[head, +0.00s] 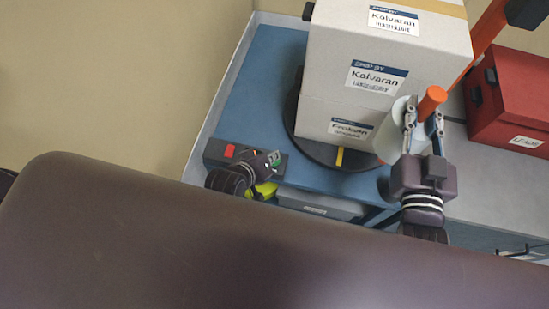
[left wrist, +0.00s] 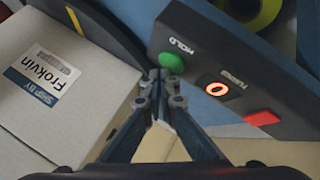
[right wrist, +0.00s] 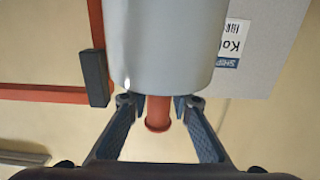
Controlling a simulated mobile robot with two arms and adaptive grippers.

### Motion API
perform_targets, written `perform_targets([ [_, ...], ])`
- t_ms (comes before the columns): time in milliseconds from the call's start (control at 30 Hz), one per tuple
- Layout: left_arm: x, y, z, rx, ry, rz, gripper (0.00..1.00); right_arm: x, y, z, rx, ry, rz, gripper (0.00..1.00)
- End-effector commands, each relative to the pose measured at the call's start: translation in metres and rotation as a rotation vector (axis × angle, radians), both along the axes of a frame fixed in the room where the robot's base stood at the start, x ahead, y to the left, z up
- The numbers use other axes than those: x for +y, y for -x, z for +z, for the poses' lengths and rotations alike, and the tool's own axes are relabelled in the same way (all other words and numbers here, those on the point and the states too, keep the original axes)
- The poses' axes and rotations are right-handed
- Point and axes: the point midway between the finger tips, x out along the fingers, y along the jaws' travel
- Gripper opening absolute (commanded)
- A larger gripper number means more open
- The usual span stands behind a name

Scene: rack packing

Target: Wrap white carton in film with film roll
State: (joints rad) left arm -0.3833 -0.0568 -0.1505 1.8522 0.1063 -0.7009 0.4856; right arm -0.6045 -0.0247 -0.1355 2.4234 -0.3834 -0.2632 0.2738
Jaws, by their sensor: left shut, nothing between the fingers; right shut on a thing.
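The white carton stack (head: 330,80) stands on a dark round turntable (head: 310,150), with "Kolvaran" and "Frokvin" labels; the left wrist view shows its "Frokvin" face (left wrist: 80,100). My right gripper (head: 424,125) is shut on the film roll (head: 396,128), by its orange handle. In the right wrist view the pale roll (right wrist: 165,40) fills the top, beside the carton. My left gripper (left wrist: 160,80) is shut and empty, with its tips at the green HOLD button (left wrist: 171,63) of the control box (head: 215,150). I cannot tell whether the tips touch the button.
The control box also has an orange-lit button (left wrist: 217,89) and a red one (head: 230,150). A red case (head: 515,95) stands on the grey surface at right. An orange bar (head: 487,32) rises behind the carton. The blue table (head: 265,85) is bare left of the turntable.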

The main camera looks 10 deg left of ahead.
Motion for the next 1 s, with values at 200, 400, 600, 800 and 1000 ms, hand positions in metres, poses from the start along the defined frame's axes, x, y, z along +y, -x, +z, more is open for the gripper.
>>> perform_targets([
  [200, 0.0003, 0.0001, -0.0044, 0.0, 0.0, 0.0, 0.0, 0.0001, -0.0002, 0.0035, -0.008, 0.0, 0.001, 0.0],
  [400, 0.0004, 0.0001, -0.0042, 0.0, 0.0, 0.0, 0.0, 0.0001, -0.0002, 0.0034, -0.008, 0.0, 0.001, 0.0],
  [600, 0.0004, 0.0001, -0.0052, 0.0, -0.001, -0.001, 0.0, 0.0001, -0.0001, 0.0034, -0.008, 0.0, 0.001, 0.0],
  [800, 0.0004, -0.0001, -0.0072, -0.001, -0.001, 0.0, 0.0, 0.0001, -0.0002, 0.0034, -0.008, 0.0, 0.001, 0.0],
  [1000, 0.0003, -0.0001, -0.0093, -0.001, -0.001, 0.0, 0.0, 0.0001, -0.0002, 0.0035, -0.008, 0.0, 0.001, 0.0],
])
